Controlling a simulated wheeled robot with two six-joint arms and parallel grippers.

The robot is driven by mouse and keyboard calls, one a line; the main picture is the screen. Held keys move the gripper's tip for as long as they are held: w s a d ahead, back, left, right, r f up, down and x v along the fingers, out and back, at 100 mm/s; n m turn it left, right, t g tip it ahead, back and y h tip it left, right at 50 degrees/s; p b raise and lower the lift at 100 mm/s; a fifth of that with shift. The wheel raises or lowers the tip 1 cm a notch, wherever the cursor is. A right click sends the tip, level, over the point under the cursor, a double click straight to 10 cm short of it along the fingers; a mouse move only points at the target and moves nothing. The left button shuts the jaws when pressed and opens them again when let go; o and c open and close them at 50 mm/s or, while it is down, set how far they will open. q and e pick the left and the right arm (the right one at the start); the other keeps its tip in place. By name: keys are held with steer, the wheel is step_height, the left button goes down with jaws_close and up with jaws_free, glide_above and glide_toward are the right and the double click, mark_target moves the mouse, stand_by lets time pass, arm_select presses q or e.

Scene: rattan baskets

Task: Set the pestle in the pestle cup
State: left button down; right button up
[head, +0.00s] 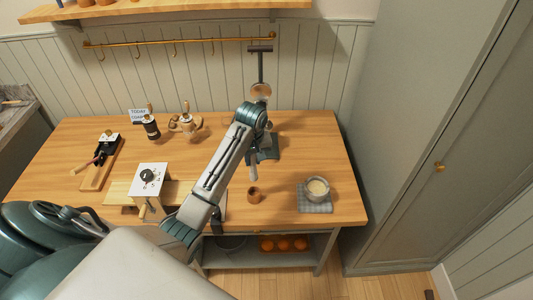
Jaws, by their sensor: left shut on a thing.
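My left gripper (256,154) hangs at the end of the arm over the right half of the wooden table. It is shut on the pestle (253,172), a pale grey stick that points down below the fingers. The pestle cup (253,194), a small brown wooden cup, stands just below the pestle in the picture, and the pestle seems clear of it. My arm partly hides the fingers, so the exact grip is hard to see. My right gripper is not in view.
A stone mortar (317,186) stands on a grey mat (316,208) to the right of the cup. A white-topped grinder box (149,179), a wooden board with a black tool (100,167), a dark mill (151,128) and a teapot-like pot (186,123) stand at left.

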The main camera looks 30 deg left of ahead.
mark_target(253, 170)
arm_select(q)
steer(key=shift+a, duration=0.2)
steer(key=shift+d+f, duration=0.2)
steer(key=shift+f, duration=0.5)
step_height(253, 170, down, 2)
steer(key=shift+a+f+b, duration=0.1)
steer(key=shift+f+b, duration=0.15)
steer(key=shift+b, duration=0.3)
steer(key=shift+f, duration=0.95)
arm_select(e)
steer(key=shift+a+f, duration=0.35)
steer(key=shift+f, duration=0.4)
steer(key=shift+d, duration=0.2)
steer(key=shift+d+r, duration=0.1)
